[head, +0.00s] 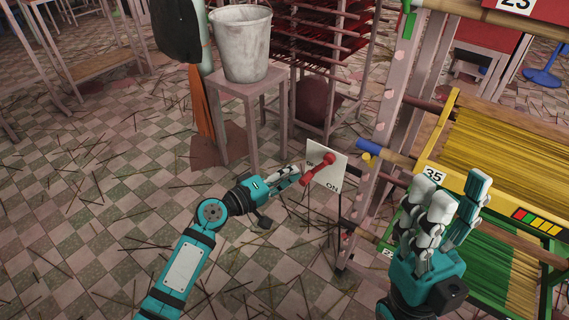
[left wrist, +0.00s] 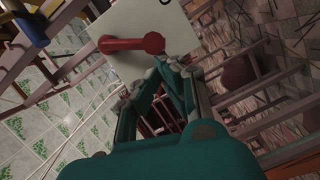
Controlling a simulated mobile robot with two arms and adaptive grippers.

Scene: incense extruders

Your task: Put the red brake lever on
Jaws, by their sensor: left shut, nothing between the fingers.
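The red brake lever (head: 318,168) is mounted on a white plate (head: 335,176). In the head view it slants from upper right to lower left. "ON" is printed at the plate's lower right; a partly hidden label is at its upper left. My left gripper (head: 294,174) is shut and empty, just left of the lever's lower end. In the left wrist view the lever (left wrist: 130,43) lies just beyond my fingertips (left wrist: 168,66); I cannot tell whether they touch. My right gripper (head: 452,202) is open and empty, fingers up, in front of the yellow rack.
A wooden rack post (head: 393,110) stands right of the plate, with a yellow tray (head: 490,150) of sticks beside it. A grey bucket (head: 241,45) sits on a stool (head: 247,88) behind my left gripper. The tiled floor at left is open, with scattered sticks.

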